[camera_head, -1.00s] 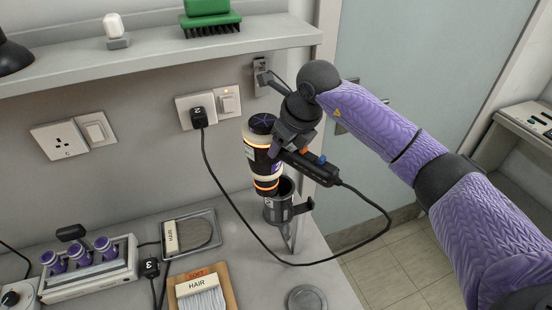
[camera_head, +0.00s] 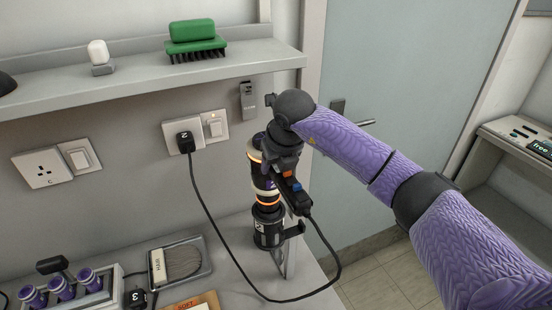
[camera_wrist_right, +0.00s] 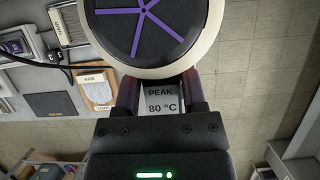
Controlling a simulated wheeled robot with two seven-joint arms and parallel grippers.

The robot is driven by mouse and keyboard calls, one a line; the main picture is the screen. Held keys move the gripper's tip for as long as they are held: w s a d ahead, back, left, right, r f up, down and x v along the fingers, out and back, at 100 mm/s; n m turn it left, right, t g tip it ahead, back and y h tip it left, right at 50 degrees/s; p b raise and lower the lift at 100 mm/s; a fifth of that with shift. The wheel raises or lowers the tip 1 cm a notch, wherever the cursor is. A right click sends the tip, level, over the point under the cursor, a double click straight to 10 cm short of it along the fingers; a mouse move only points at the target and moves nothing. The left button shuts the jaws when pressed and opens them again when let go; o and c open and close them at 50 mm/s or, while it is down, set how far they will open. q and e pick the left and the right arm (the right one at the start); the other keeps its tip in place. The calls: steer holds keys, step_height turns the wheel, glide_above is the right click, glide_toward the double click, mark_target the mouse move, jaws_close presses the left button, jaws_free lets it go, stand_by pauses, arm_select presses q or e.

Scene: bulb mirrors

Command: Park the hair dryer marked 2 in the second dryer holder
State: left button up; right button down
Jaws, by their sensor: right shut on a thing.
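The hair dryer (camera_head: 264,184) is upright, its dark barrel ringed with glowing orange bands and its nozzle pointing down. Its cord runs to the plug marked 2 (camera_head: 186,142) in the wall socket. My right gripper (camera_head: 274,166) is shut on the dryer. In the right wrist view the dryer's round end with purple spokes (camera_wrist_right: 150,28) fills the top, with a "PEAK 80 °C" label between the fingers (camera_wrist_right: 160,92). The dark dryer holder (camera_head: 269,232), a cup with a side arm, is directly below; the nozzle end is at its mouth and appears inside. My left gripper is out of view.
A shelf (camera_head: 150,70) with a green brush (camera_head: 196,45) runs above. A tray (camera_head: 206,262) with a brush and a purple-capped rack (camera_head: 70,290) lie left on the counter. The cord loops in front of the holder. A door (camera_head: 420,90) is at right.

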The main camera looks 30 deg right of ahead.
mark_target(274, 193)
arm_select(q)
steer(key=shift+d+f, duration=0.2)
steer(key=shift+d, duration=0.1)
arm_select(e)
steer(key=shift+f, duration=0.2)
steer(key=shift+f, duration=0.25)
steer(key=shift+f+b, duration=0.95)
steer(key=shift+f, duration=0.2)
step_height(274, 193, down, 4)
steer(key=b, duration=0.2)
steer(key=shift+r+b, duration=0.1)
steer(key=shift+b, duration=0.2)
steer(key=shift+f+b, duration=0.7)
steer(key=shift+f, duration=0.3)
jaws_free()
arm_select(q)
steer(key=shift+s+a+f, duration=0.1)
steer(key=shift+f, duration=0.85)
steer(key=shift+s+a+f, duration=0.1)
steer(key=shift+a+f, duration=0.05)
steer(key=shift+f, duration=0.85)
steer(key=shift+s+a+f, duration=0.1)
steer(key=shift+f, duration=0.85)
arm_select(e)
steer(key=shift+r, duration=0.1)
